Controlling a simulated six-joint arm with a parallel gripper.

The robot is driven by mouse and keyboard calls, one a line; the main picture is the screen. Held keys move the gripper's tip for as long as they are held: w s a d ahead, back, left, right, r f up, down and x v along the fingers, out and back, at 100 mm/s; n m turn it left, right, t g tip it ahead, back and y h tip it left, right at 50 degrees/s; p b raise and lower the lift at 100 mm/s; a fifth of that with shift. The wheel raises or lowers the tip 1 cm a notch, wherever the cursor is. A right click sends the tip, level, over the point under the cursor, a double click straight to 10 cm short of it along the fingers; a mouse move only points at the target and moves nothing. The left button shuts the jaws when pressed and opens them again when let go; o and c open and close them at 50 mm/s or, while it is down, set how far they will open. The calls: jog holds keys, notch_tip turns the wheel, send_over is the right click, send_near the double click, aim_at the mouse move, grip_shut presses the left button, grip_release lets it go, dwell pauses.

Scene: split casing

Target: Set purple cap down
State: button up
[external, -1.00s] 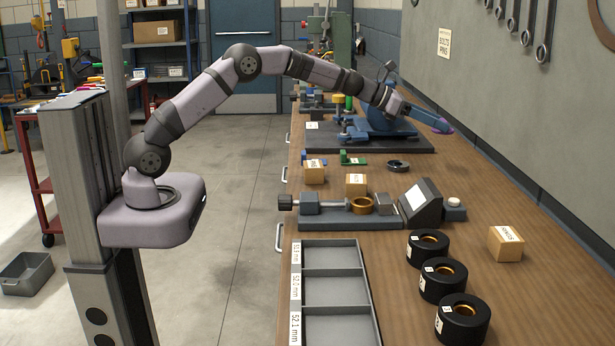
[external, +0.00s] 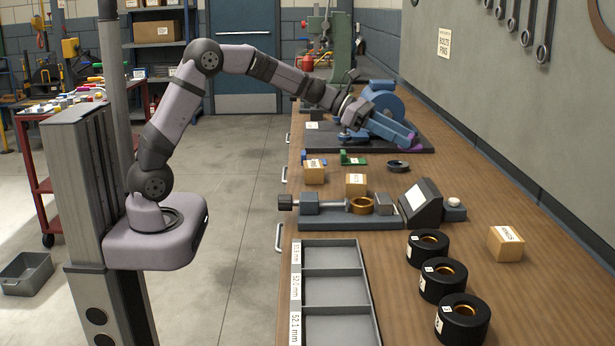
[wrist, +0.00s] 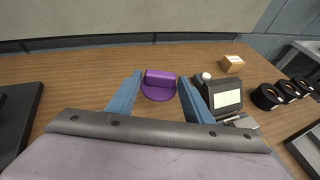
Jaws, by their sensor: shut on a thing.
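The purple cap (wrist: 159,86) sits between the two blue fingers of my gripper (wrist: 160,79) in the wrist view. It has a round disc with a raised bar across it. In the external view my gripper (external: 410,140) reaches to the right past the blue machine, with a bit of purple showing at its fingertips. The gripper is shut on the cap, over or beside the right edge of the dark base plate. Bare wood surrounds the cap in the wrist view. I cannot tell whether the cap touches the bench.
A blue machine (external: 387,104) stands on a dark plate (external: 350,143) just behind my gripper. A black ring (external: 397,166), cardboard boxes (external: 314,173) and a clamp fixture with a gold ring (external: 361,205) lie nearer. Bare bench (external: 470,185) extends to the right, below the wall.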

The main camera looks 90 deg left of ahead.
aim_at(396, 184)
jog(key=shift+d, duration=0.15)
jog(key=shift+f+b, duration=0.35)
jog(key=shift+f, duration=4.65)
jog(key=shift+f, duration=0.2)
jog(key=o, duration=1)
jog(key=shift+r, duration=0.1)
jog(key=shift+r, duration=0.1)
jog(key=shift+s+r, duration=0.1)
jog(key=shift+s, duration=0.05)
jog(key=b+v, duration=0.1)
jog(key=v, duration=1)
jog(key=shift+s+a+r, duration=0.1)
jog(key=shift+s+a, duration=0.15)
jog(key=shift+w, duration=0.1)
